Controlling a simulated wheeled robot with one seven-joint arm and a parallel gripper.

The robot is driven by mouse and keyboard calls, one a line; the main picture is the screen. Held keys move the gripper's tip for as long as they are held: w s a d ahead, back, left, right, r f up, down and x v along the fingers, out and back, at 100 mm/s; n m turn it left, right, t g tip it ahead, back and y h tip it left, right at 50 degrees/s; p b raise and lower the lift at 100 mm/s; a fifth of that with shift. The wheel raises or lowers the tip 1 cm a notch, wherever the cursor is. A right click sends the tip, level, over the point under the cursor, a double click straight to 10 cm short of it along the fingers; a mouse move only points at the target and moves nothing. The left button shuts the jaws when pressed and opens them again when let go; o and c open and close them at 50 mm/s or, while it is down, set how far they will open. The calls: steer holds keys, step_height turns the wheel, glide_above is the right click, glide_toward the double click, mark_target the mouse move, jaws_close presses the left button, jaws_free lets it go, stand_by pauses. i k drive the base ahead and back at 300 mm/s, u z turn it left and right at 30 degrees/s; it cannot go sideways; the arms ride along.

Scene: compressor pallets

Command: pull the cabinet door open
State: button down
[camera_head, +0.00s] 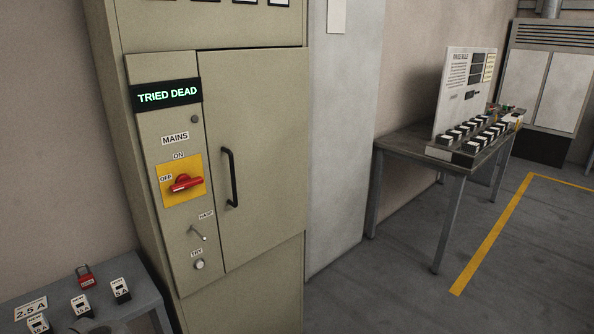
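The beige cabinet door (265,150) is on the right part of the tall cabinet (240,305) and looks closed, with a dark seam along its top and left edges. A black vertical bar handle (232,177) is on the door's left side. Left of the door, a panel carries a lit "TRIED DEAD" sign (167,95). Below it, a red rotary mains switch (185,183) sits on a yellow plate, its grip lying roughly level. A small hasp lever (197,233) and a round "TRY" button (199,264) are lower down. My gripper is not in view.
A small grey table (140,288) at lower left holds a red padlock (85,276) and several labelled fuse blocks (120,290). At right, a workbench (410,148) bears a white board (465,90) and several black-and-white blocks. Floor (400,285) ahead of the bench is clear around a yellow line.

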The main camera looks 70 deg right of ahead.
mark_target(255, 105)
steer(key=z, duration=1.95)
steer(key=k, duration=0.55)
steer(key=u, duration=0.75)
steer(key=i, duration=0.95)
steer(key=u, duration=0.35)
